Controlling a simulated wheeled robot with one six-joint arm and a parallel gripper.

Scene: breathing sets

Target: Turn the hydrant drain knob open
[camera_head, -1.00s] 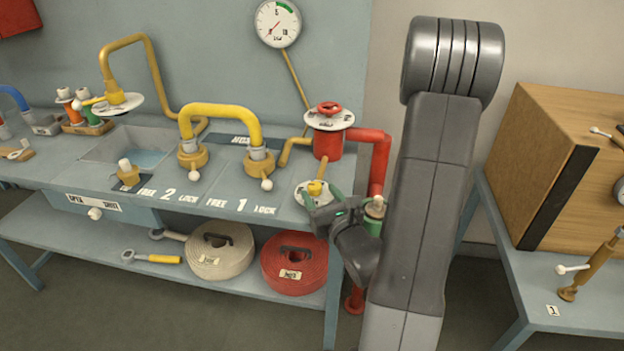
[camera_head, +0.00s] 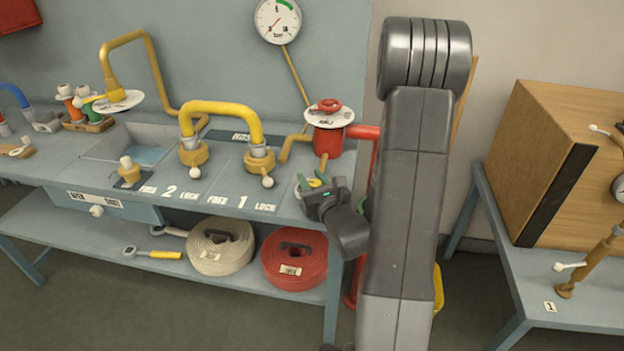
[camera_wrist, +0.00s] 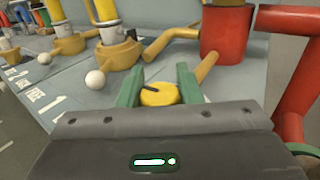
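The drain knob is a small round yellow knob (camera_wrist: 159,94) with a dark pointer mark, and it also shows partly in the head view (camera_head: 315,183). It sits on the bench top in front of the red hydrant (camera_head: 327,142). My gripper (camera_wrist: 159,88) has its two green fingers apart, one on each side of the knob, with a visible gap at the right finger. The left finger is close to the knob; I cannot tell if it touches. In the head view my gripper (camera_head: 310,184) hides part of the knob and its dial plate.
A red handwheel (camera_head: 330,106) tops the hydrant, and a red pipe (camera_wrist: 300,75) runs down at the right. Yellow hose couplings with white ball levers (camera_head: 267,182) stand to the left. Rolled hoses (camera_head: 294,262) lie on the lower shelf. A wooden cabinet (camera_head: 550,180) stands at right.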

